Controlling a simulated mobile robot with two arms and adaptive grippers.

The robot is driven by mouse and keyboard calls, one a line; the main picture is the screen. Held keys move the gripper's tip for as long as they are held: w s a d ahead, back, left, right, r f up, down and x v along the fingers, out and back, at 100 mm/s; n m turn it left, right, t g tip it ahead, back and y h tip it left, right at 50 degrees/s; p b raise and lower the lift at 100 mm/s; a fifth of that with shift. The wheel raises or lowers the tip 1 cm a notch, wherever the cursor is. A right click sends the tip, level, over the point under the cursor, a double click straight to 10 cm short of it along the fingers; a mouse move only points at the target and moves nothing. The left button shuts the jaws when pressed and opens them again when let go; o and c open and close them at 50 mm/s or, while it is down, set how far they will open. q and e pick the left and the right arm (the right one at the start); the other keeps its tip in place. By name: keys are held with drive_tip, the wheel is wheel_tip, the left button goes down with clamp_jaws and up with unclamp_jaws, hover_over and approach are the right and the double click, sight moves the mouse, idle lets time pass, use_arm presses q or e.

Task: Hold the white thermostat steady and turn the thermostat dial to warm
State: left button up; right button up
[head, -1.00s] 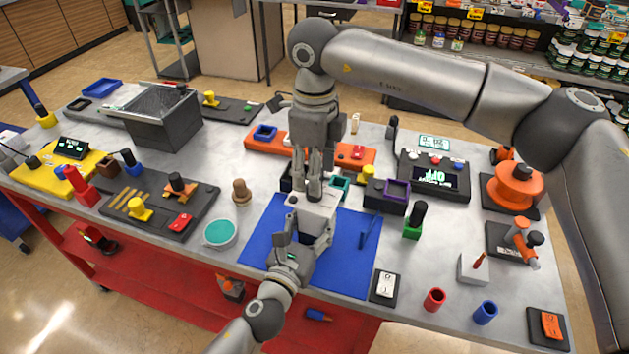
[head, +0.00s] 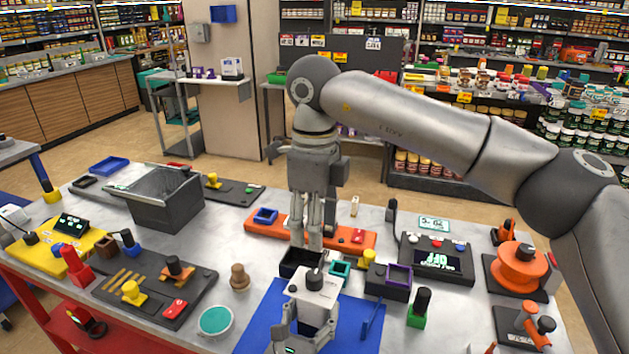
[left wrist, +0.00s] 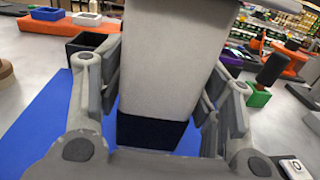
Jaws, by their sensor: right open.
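The white thermostat (head: 318,292) stands on the blue mat (head: 262,320), with its dark round dial (head: 314,279) on top. The dial's setting is too small to read. My left gripper (head: 309,316) has a finger on each side of the thermostat's body and is closed on it. In the left wrist view the white body (left wrist: 165,60) with its dark lower part fills the space between the finger pads. My right gripper (head: 306,246) points down, open and empty. Its fingertips appear above the dial in the picture, apart from it.
A dark open box (head: 290,268) and a teal block (head: 340,268) stand just behind the thermostat. An orange tray (head: 265,228) lies farther back. A purple-rimmed box (head: 388,288) and a green block with a black handle (head: 418,315) are at right. A wooden knob (head: 239,278) stands left.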

use_arm(q)
drive_tip(key=shift+o, duration=1.2)
